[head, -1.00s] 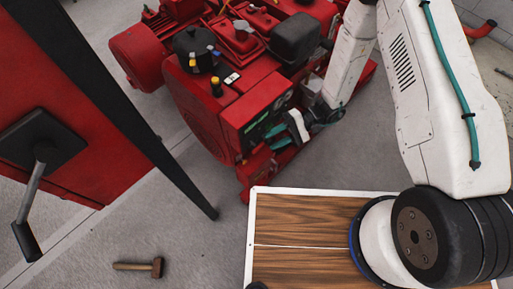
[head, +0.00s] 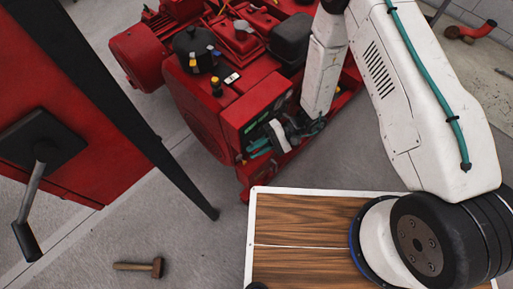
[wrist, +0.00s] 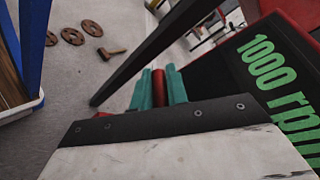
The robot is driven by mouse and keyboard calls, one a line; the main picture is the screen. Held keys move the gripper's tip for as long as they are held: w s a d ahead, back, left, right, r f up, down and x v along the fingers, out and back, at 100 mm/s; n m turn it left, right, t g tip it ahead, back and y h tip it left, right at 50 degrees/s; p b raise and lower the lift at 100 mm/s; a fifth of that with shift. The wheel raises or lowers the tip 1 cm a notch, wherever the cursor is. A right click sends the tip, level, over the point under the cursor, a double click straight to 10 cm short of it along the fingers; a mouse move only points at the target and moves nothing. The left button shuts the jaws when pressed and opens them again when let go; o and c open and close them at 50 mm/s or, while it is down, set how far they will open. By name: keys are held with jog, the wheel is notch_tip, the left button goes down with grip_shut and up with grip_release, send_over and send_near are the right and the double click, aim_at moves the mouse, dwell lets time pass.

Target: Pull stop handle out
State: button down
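The red pumpset (head: 215,110) stands at the upper middle of the head view, with a dark display panel with green characters on its near face. The panel also shows in the wrist view, where large green "1000 rpm" text (wrist: 268,70) is readable. My gripper (head: 256,148) has teal fingers and is low in front of this panel. In the wrist view, a red rod-like part (wrist: 159,85) shows between the teal fingers. It may be the stop handle, but I cannot tell for sure, nor whether the fingers press on it.
A red cabinet (head: 70,95) with a lever handle and a black leg stands at left. A hammer (head: 140,266) lies on the floor. A wooden top with a white rim (head: 252,215) is in front. Brown discs (wrist: 72,37) lie on the floor in the wrist view.

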jog(key=shift+s+d, duration=0.8)
jog(key=shift+d, duration=0.1)
jog(key=c, duration=1.4)
grip_release()
jog(key=shift+f, duration=0.1)
jog(key=v, duration=0.8)
jog(key=shift+a, duration=0.15)
